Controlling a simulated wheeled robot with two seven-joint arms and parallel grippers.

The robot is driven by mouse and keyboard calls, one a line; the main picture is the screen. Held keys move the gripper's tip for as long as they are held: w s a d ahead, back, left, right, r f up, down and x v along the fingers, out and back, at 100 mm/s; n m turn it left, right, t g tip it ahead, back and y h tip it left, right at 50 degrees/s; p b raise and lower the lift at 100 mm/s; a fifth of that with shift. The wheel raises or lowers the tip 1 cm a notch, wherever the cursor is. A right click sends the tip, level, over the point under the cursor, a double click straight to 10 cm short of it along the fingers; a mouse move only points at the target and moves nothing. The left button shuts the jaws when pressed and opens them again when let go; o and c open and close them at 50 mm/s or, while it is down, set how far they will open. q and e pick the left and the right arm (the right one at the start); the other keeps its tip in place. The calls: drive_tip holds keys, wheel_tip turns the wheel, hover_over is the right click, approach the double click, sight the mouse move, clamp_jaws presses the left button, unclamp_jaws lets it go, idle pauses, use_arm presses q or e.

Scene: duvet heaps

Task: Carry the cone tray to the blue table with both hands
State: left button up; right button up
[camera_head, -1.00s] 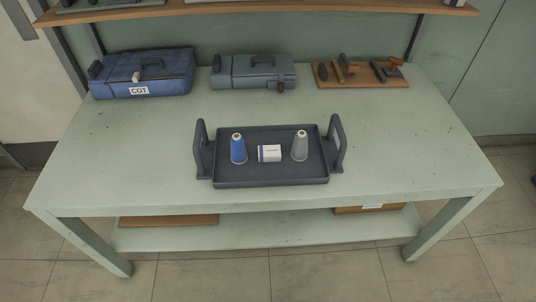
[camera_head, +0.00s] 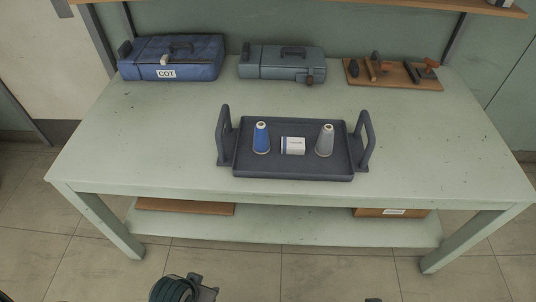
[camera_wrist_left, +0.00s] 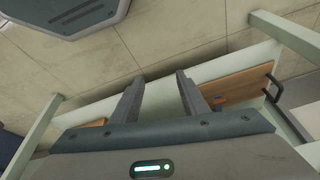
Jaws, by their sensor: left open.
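The cone tray (camera_head: 293,174) is dark grey with an upright handle at each end. It rests on the pale green table (camera_head: 150,140) near its front edge. On it stand a blue cone (camera_head: 261,139) and a grey cone (camera_head: 325,141), with a small white-and-blue box (camera_head: 293,146) between them. My left gripper (camera_wrist_left: 158,88) is open and empty in the left wrist view, apart from the tray. Part of my left arm shows at the bottom edge of the head view. My right gripper cannot be made out. No blue table is in view.
A blue case (camera_head: 172,57) labelled COT, a grey-blue case (camera_head: 282,64) and a wooden tool board (camera_head: 393,74) stand along the table's back. A lower shelf (camera_head: 290,226) holds brown items. The tabletop on both sides of the tray is clear.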

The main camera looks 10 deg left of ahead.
sight(223, 115)
use_arm(q)
drive_tip(key=w+r+n+t+y, duration=0.1)
drive_tip(key=w+r+n+t, duration=0.4)
drive_tip(key=w+r+t, duration=0.9)
drive_tip(key=w+r, duration=1.1)
drive_tip(key=r, duration=0.1)
drive_tip(key=shift+r+y+b, duration=0.4)
use_arm(e)
drive_tip(key=w+r+m+t+y, duration=0.1)
drive_tip(key=w+r+m+t, duration=0.2)
drive_tip(key=w+r+t, duration=1.1)
drive_tip(key=w+r, duration=1.1)
drive_tip(key=r, duration=0.1)
drive_tip(key=shift+a+r, duration=0.3)
drive_tip(key=shift+r, duration=0.1)
use_arm(q)
drive_tip(key=shift+w, duration=0.15)
use_arm(e)
drive_tip(key=shift+w, duration=0.15)
use_arm(q)
drive_tip(key=w, duration=0.5)
drive_tip(key=w+a, duration=0.1)
drive_tip(key=w, duration=1.1)
drive_tip(key=shift+a, duration=0.2)
use_arm(e)
drive_tip(key=w, duration=0.5)
drive_tip(key=w+a, duration=0.1)
drive_tip(key=w, duration=1.1)
drive_tip(key=shift+a, duration=0.25)
